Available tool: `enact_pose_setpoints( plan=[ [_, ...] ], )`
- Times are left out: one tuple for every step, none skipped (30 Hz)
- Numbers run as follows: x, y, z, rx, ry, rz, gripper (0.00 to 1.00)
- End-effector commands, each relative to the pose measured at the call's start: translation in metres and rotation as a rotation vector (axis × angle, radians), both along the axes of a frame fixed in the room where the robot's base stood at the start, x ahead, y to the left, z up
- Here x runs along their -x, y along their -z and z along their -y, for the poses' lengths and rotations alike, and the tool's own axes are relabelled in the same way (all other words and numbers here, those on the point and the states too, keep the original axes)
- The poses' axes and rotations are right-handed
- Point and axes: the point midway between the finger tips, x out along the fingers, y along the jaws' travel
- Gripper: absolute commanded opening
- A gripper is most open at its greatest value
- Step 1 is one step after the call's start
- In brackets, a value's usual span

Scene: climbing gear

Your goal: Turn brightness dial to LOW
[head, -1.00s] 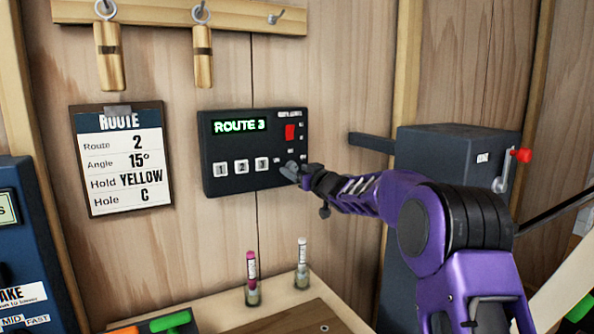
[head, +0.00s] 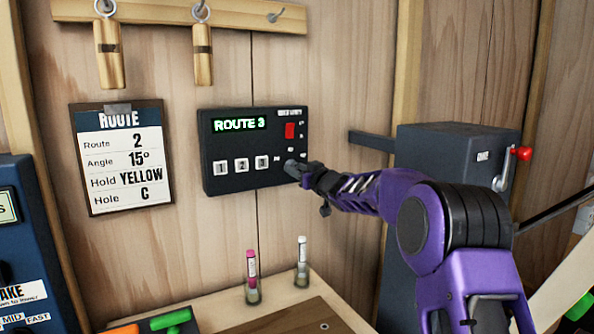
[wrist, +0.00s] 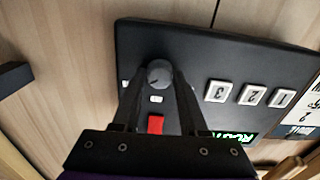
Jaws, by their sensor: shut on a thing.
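The black control box (head: 215,190) hangs on the wooden wall in the head view, with a green display reading "ROUTE 3". My gripper (head: 298,168) is at the box's lower right, over the dial, and largely hides it there. In the wrist view the grey round brightness dial (wrist: 159,74) sits between the two fingers of my gripper (wrist: 158,80), which are shut on it. The dial has a dark pointer mark, but I cannot read which setting it points at.
White buttons 1, 2 and 3 (head: 241,165) lie left of the dial, and a red switch (head: 290,131) lies above it. A route card (head: 122,158) hangs to the left. A dark box with a red-knobbed lever (head: 523,153) stands right. Two marker pens (head: 252,264) stand below.

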Motion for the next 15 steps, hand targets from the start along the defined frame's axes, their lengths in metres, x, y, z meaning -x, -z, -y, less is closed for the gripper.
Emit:
enact_pose_setpoints(
  plan=[
    [0.0001,0.0003,-0.0001,0.012,0.000,0.008,0.00],
    [0.0001,0.0003,-0.0001,0.022,0.000,0.015,0.00],
    [0.0000,0.0004,-0.0002,0.037,0.000,0.025,0.00],
    [0.0000,0.0004,-0.0002,0.051,0.000,0.034,0.00],
    [0.0001,0.0005,-0.0003,0.065,0.000,0.044,0.00],
    [0.0000,0.0005,-0.0002,0.087,0.000,0.059,0.00],
    [0.0000,0.0006,-0.0002,0.104,0.000,0.071,0.00],
    [-0.0001,0.0007,0.0000,0.124,0.000,0.084,0.00],
    [-0.0002,0.0008,0.0000,0.151,0.000,0.102,0.00],
    [-0.0003,0.0009,0.0002,0.172,0.000,0.116,0.00],
    [-0.0002,0.0010,0.0004,0.194,0.000,0.131,0.00],
    [-0.0002,0.0011,0.0004,0.225,0.000,0.152,0.00],
    [-0.0003,0.0012,0.0004,0.249,0.000,0.168,0.00],
    [-0.0003,0.0013,0.0004,0.272,0.000,0.184,0.00],
    [-0.0004,0.0014,0.0006,0.304,0.000,0.205,0.00]
  ],
)
